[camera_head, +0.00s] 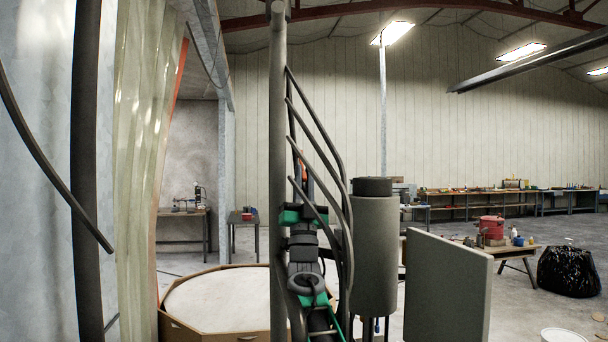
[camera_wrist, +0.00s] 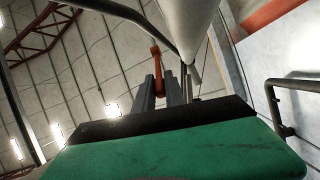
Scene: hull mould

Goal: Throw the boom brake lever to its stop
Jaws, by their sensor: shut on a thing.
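The boom brake lever is orange-red and shows in the wrist view (camera_wrist: 156,58), with its lower part between the two grey fingers of my gripper (camera_wrist: 160,82). My gripper is shut on it. The lever's upper end sticks out beyond the fingertips and stands close to upright in that view. In the head view only a small orange piece of the lever (camera_head: 304,172) shows, behind dark curved bars and right of a tall grey post (camera_head: 278,130). My fingers are largely hidden there. The lever's pivot and stop cannot be made out.
Dark curved bars (camera_head: 333,150) run close around my arm. A grey cylinder (camera_head: 374,255) and an upright grey panel (camera_head: 445,290) stand to the right. A round, wood-sided tub (camera_head: 235,300) lies low at left. Workbenches line the back wall, with open floor before them.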

